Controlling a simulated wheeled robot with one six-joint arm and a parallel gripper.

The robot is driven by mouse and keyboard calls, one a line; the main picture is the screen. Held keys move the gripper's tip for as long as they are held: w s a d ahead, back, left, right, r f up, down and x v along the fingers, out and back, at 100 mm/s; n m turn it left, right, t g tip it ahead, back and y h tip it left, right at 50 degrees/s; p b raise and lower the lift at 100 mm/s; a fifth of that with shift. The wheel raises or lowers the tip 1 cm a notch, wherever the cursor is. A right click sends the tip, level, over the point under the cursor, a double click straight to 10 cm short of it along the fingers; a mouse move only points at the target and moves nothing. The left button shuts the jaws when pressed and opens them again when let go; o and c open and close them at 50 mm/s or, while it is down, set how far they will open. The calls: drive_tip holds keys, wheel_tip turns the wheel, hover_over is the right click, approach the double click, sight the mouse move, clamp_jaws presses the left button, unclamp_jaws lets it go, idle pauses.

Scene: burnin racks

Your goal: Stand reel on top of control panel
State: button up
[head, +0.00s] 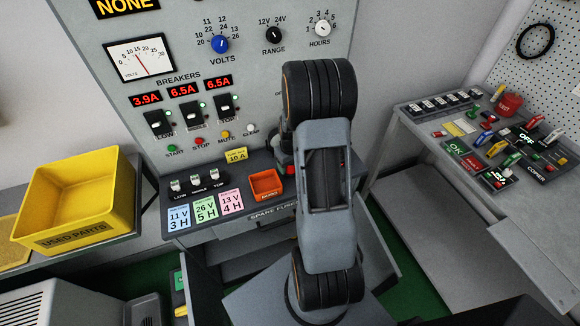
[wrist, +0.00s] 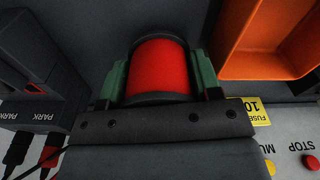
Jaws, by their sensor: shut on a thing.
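The reel (wrist: 160,68) has a bright red winding between dark end flanges. In the wrist view it sits between the green-padded fingers of my gripper (wrist: 161,80), which is shut on it. In the head view my arm hides most of the gripper and reel; only a small red patch (head: 286,170) shows beside the arm. The control panel (head: 225,95) is a grey upright face with a dark ledge (head: 236,168) at its foot. The reel is over or close to this ledge; I cannot tell whether it touches.
An orange tray (head: 267,183) sits on the ledge left of my arm, also close by in the wrist view (wrist: 265,45). Dark boxes marked PARK (wrist: 38,75) stand on the other side. A yellow used-parts bin (head: 75,205) is at left, a cluttered bench (head: 480,135) at right.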

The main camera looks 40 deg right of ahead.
drive_tip(key=shift+f, duration=0.9)
drive_tip(key=shift+f, duration=0.15)
drive_tip(key=o, duration=0.9)
drive_tip(key=shift+o, duration=1.1)
